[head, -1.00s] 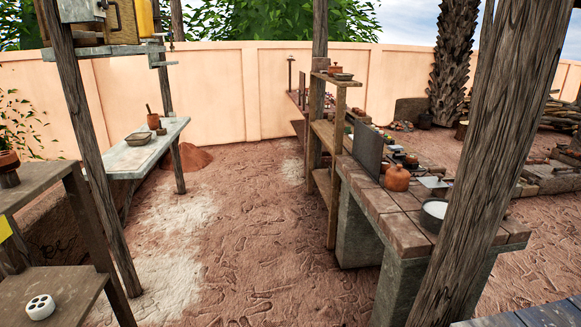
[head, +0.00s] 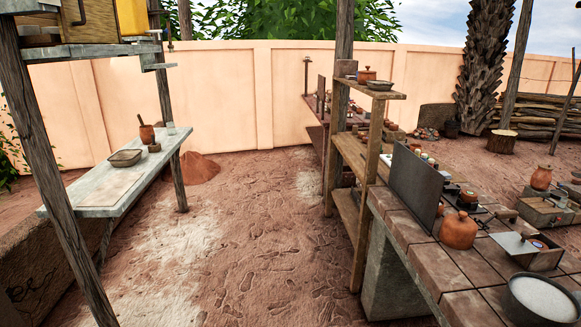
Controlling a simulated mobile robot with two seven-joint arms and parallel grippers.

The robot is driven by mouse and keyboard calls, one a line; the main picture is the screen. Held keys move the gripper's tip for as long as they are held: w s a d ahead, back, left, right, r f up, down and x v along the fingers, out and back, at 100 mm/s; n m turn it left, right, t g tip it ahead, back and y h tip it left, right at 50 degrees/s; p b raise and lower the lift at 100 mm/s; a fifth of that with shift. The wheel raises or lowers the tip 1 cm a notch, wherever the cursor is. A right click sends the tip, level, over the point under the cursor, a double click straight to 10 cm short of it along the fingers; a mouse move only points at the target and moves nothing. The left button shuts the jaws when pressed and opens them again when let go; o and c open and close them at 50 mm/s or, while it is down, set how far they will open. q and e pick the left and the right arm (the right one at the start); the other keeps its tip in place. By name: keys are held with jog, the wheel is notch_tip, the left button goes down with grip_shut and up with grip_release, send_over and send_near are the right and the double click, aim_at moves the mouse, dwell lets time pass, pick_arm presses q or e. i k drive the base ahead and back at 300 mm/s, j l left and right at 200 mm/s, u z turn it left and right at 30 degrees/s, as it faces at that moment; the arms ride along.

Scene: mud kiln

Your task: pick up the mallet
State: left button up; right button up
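I cannot make out a mallet for certain in the head view. A brown cup with a stick-like handle standing in it (head: 146,131) is on the pale table (head: 100,192) at the left; the lower end of the stick is hidden in the cup. Neither of my grippers is in view, so I cannot see what they hold.
A brick-topped bench (head: 420,235) on the right carries a clay pot (head: 458,230), a metal box (head: 526,250) and a bowl of white material (head: 541,298). A wooden shelf (head: 366,170) stands beside it. The dirt floor (head: 255,250) between is open.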

aim_at(355, 129)
jog(key=i, duration=1.4)
jog(key=i+z, duration=0.15)
jog(key=i, duration=0.5)
jog(key=i+j+z, duration=0.15)
jog(key=i, duration=0.55)
jog(key=i+z, duration=0.35)
jog(key=i, duration=0.2)
jog(key=i+j+z, duration=0.35)
jog(key=i, duration=0.2)
jog(key=l, duration=0.1)
